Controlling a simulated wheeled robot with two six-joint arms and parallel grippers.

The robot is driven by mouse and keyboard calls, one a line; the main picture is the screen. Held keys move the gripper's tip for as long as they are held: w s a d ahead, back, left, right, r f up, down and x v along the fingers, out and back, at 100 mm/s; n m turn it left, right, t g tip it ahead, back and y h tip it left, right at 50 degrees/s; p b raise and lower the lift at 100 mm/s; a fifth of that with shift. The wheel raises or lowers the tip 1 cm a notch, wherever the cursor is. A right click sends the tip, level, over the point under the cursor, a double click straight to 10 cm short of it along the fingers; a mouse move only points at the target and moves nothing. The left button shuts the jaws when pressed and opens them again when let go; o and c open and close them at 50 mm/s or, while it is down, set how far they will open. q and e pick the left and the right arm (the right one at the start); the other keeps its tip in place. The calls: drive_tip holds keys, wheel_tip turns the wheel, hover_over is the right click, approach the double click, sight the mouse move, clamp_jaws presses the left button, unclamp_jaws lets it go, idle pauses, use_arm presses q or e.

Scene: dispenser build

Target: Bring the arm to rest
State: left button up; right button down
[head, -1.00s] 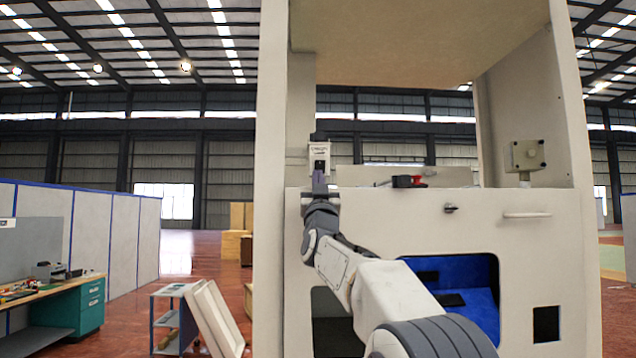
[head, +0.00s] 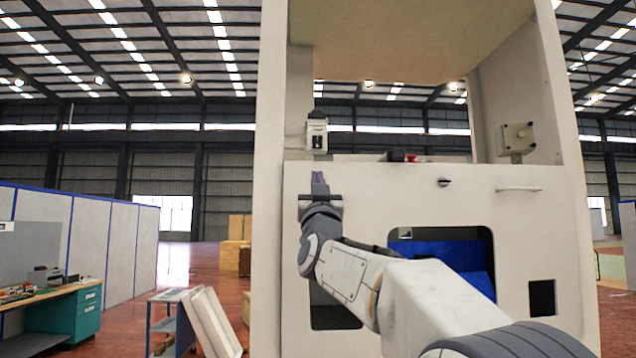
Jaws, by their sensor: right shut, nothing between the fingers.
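My right arm (head: 350,275) comes in from the lower right and reaches up to the left, in front of the white dispenser cabinet (head: 400,195). My right gripper (head: 319,180) is at its end, pointing up and away, shut and empty. It is just below a small white device (head: 316,135) on the cabinet's left post, with a gap between them. My left gripper is not in view.
The cabinet front has a blue-lined opening (head: 445,252), a latch (head: 444,182) and a handle (head: 519,189). A red and black item (head: 402,157) lies on its ledge. A grey box (head: 516,138) is at right. A workbench (head: 62,315), a cart (head: 166,320) and leaning panels (head: 211,322) stand left.

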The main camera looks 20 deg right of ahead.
drive_tip(key=shift+s+a+f, duration=0.1)
drive_tip(key=shift+s+f, duration=0.15)
idle(0.4)
drive_tip(key=w+a+f+n+g+y, duration=0.2)
drive_tip(key=a+f+n+g+y, duration=0.35)
drive_tip(key=a+f+y, duration=0.75)
drive_tip(key=s+a+f+n+g, duration=0.1)
drive_tip(key=s+a+f+g, duration=0.3)
drive_tip(key=f, duration=0.6)
drive_tip(key=s+a+f+n+g, duration=0.1)
drive_tip(key=s+a+f+g, duration=0.3)
drive_tip(key=f, duration=0.5)
drive_tip(key=s+a+f+n+g+h, duration=0.1)
drive_tip(key=s+a+f+g, duration=0.1)
drive_tip(key=s+f, duration=0.45)
drive_tip(key=s+a+f+n+g, duration=0.1)
drive_tip(key=s+a+f+g, duration=0.15)
drive_tip(key=s+f, duration=0.4)
drive_tip(key=s+d+f+g+h, duration=0.2)
drive_tip(key=s+f, duration=0.4)
drive_tip(key=s, duration=0.4)
drive_tip(key=s+d+f+n+g+h, duration=0.1)
drive_tip(key=s+d+f+g, duration=0.4)
drive_tip(key=s+f, duration=0.2)
drive_tip(key=s, duration=0.2)
drive_tip(key=shift+s+h, duration=0.4)
